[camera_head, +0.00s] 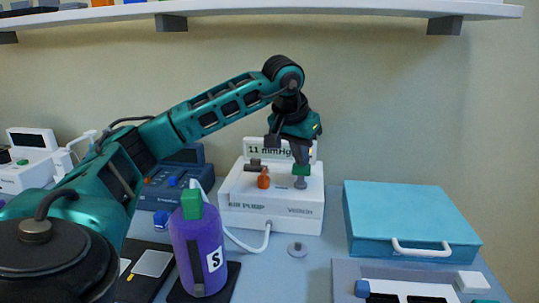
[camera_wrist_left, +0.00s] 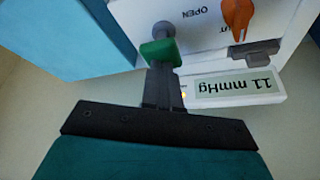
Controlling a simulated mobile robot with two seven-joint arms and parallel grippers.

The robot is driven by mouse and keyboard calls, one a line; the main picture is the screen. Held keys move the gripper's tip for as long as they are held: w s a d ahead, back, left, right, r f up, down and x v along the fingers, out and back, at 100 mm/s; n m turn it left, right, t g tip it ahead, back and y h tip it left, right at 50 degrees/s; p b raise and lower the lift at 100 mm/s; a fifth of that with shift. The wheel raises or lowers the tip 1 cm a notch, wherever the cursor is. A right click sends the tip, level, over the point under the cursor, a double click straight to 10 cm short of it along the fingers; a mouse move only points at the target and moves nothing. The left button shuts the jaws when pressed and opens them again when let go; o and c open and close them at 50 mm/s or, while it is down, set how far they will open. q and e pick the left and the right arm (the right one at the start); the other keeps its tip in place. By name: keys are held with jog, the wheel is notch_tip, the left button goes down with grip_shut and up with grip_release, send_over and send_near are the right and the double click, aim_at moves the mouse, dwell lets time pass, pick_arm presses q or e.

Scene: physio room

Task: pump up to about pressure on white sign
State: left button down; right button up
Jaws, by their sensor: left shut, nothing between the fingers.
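The white air pump (camera_head: 270,213) stands at the back middle of the table, with an orange knob (camera_head: 263,180) on top. A panel (camera_head: 262,151) at its back reads 11 mmHg; it shows upside down in the left wrist view (camera_wrist_left: 238,86). A green handle (camera_head: 301,170) sits on a grey stem at the pump's right side. My left gripper (camera_wrist_left: 161,67) is shut, its fingertips at the green handle (camera_wrist_left: 160,50) with nothing held between them. Whether they press on it, I cannot tell. The word OPEN shows near the orange knob (camera_wrist_left: 237,17). My right gripper is out of view.
A purple cylinder (camera_head: 198,250) with a green top and an S label stands in front left. A white hose (camera_head: 246,246) runs from the pump behind it. A blue case (camera_head: 410,222) stands right. A grey tray (camera_head: 345,285) lies front right. A shelf (camera_head: 330,9) hangs above.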

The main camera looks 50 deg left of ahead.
pick_arm(q)
jog(key=shift+f+b, duration=0.75)
jog(key=shift+f, duration=0.75)
jog(key=shift+r, duration=0.2)
notch_tip(320, 180, up, 4)
jog(key=p, duration=0.4)
jog(key=shift+p, duration=0.35)
jog(key=shift+f+b, duration=1.3)
jog(key=shift+f, duration=0.8)
jog(key=shift+r+p, duration=2.05)
jog(key=shift+r, duration=0.05)
